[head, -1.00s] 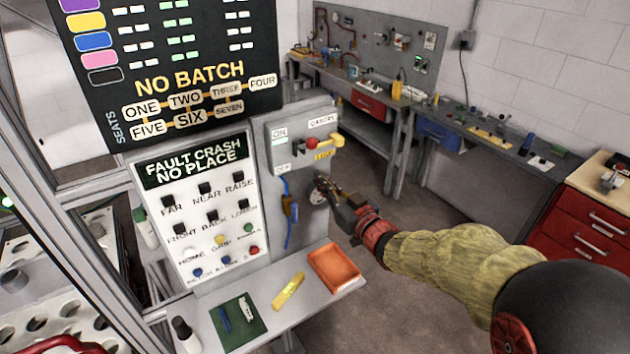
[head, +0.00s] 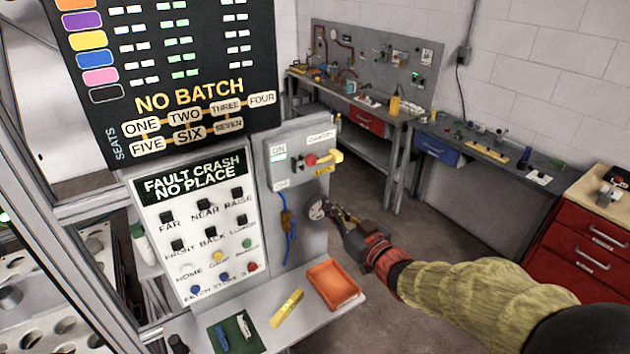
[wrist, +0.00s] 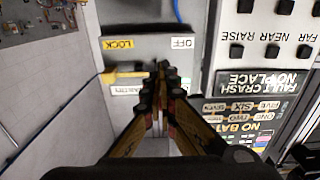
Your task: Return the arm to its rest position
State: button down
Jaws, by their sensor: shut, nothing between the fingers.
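My arm, in a yellow-green sleeve, reaches in from the lower right. The switch box (head: 290,168) carries ON, OFF and LOCK labels and a yellow-handled switch with a red knob (head: 311,160). The switch box also shows upside down in the wrist view (wrist: 150,45).
A button panel (head: 195,225) stands left of the switch box under a batch board (head: 170,60). A shelf below holds an orange tray (head: 333,285), a yellow tool (head: 287,308) and a green mat (head: 228,340). Workbenches (head: 475,145) and red drawers (head: 575,245) stand behind; floor between is open.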

jog(key=d+f+m+g+h, duration=0.25)
jog(key=d+f+h, duration=0.4)
jog(key=f, duration=0.45)
jog(key=s+d+f+m+g+h+b, duration=0.1)
jog(key=s+d+f+m+g+h, duration=0.2)
jog(key=s+d, duration=0.5)
jog(key=s+d+r+g+b, duration=0.1)
jog(key=s+b, duration=0.3)
jog(key=s, duration=0.9)
jog(key=s+d+r+m+g+b, duration=0.1)
jog(key=s+r+g+b, duration=0.2)
jog(key=s, duration=1)
jog(key=shift+r+h+b, duration=0.15)
jog(key=shift+h+b, duration=0.2)
jog(key=shift+b, duration=0.15)
